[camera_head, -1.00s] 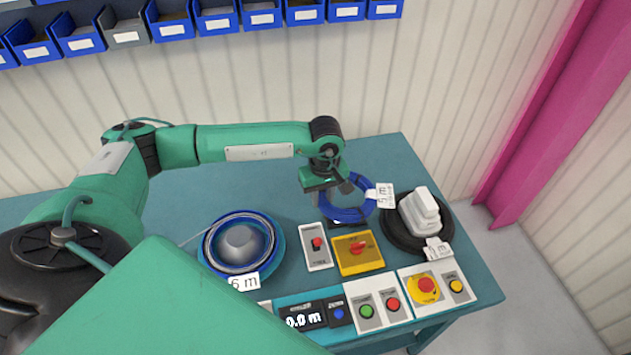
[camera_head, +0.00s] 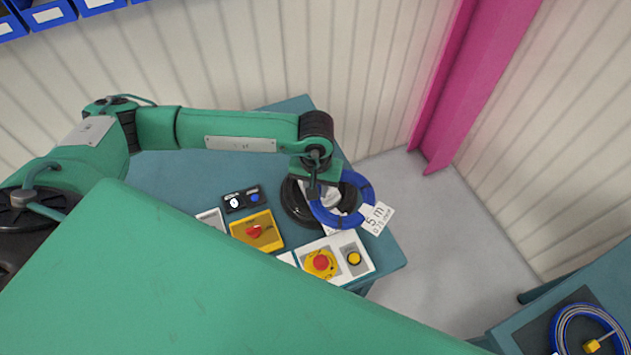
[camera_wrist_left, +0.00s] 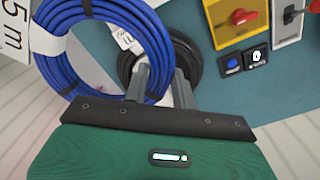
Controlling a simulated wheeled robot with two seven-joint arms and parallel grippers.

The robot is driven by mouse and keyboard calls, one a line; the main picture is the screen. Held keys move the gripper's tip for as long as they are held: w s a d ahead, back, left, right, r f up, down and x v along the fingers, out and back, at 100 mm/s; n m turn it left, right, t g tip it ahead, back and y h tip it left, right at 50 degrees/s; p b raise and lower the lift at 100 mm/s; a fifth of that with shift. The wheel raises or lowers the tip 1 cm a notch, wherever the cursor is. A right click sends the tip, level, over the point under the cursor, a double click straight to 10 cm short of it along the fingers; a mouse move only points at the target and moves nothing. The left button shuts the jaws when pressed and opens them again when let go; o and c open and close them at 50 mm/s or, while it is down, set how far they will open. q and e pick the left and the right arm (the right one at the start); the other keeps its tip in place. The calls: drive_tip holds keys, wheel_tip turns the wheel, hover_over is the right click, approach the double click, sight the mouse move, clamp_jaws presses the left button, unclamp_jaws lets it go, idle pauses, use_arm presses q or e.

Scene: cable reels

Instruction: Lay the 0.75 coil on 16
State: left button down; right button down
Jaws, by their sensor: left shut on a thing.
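The blue coil (camera_head: 346,222) carries a white tag (camera_head: 378,217) that reads 5 m, with small print that looks like 0.75. My left gripper (camera_head: 316,188) is shut on one side of its ring. The coil hangs above the right end of the workbench, in front of a black coil. In the left wrist view, the blue coil (camera_wrist_left: 58,78) sits at the fingers (camera_wrist_left: 160,88), and its tag shows at the left edge. No mark reading 16 can be made out. My right gripper is not in view.
The black coil (camera_head: 294,206) lies on the workbench beside switch boxes, including a yellow one (camera_head: 257,231) and a red stop button (camera_head: 320,262). A second table (camera_head: 515,332) at lower right bears a blue-and-grey coil (camera_head: 558,330) on a dark mat. Floor lies between the tables.

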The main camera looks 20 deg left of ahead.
use_arm(q)
drive_tip(key=w+a+f+b, duration=0.1)
drive_tip(key=w+a+f, duration=0.2)
drive_tip(key=w+a, duration=0.6)
drive_tip(key=shift+a+f, duration=0.2)
drive_tip(key=shift+a, duration=0.4)
drive_tip(key=shift+s+f+b, duration=0.1)
drive_tip(key=shift+b, duration=0.5)
drive_tip(key=shift+f+b, duration=1.2)
